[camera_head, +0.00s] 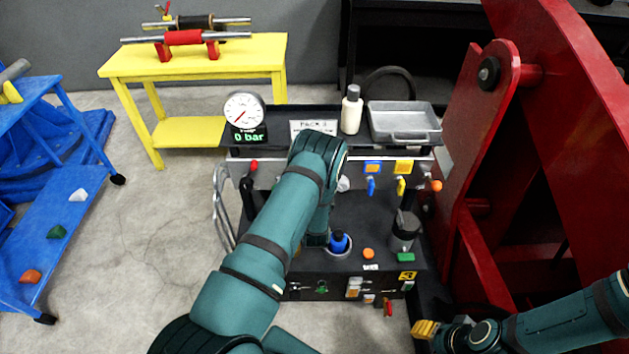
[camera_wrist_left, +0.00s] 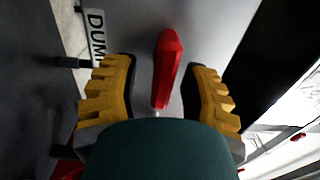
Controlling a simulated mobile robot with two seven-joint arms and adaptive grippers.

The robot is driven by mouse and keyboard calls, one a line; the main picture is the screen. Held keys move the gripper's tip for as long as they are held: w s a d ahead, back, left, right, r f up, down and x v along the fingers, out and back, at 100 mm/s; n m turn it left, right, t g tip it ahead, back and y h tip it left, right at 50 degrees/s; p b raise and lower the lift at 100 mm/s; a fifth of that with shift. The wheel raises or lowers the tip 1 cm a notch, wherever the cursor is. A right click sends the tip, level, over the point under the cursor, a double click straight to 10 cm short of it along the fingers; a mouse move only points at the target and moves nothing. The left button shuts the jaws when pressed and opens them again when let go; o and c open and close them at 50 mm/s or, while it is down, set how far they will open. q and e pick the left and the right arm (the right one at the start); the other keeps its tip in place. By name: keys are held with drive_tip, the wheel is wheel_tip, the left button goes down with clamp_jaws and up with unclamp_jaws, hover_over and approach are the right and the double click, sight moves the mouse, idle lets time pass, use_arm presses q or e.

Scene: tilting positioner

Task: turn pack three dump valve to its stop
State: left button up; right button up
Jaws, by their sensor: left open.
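In the left wrist view a red lever handle (camera_wrist_left: 167,68) stands between the two yellow fingers of my left gripper (camera_wrist_left: 159,72). The fingers are open, with a gap showing on each side of the handle. A white label (camera_wrist_left: 95,38) beside it reads "DUM", the rest cut off. In the head view my left forearm covers the middle of the pack marked "PACK 3" (camera_head: 313,127) and hides the left gripper and the handle it surrounds. My right gripper (camera_head: 425,329) is at the bottom right, away from the pack; its finger gap is unclear.
A gauge (camera_head: 244,109) reading 0 bar, a white bottle (camera_head: 352,110) and a grey tray (camera_head: 404,122) stand on the pack's top. Blue (camera_head: 371,186) and yellow (camera_head: 401,186) levers hang below.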

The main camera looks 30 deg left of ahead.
use_arm(q)
drive_tip(key=v, duration=1.1)
drive_tip(key=shift+a, duration=0.1)
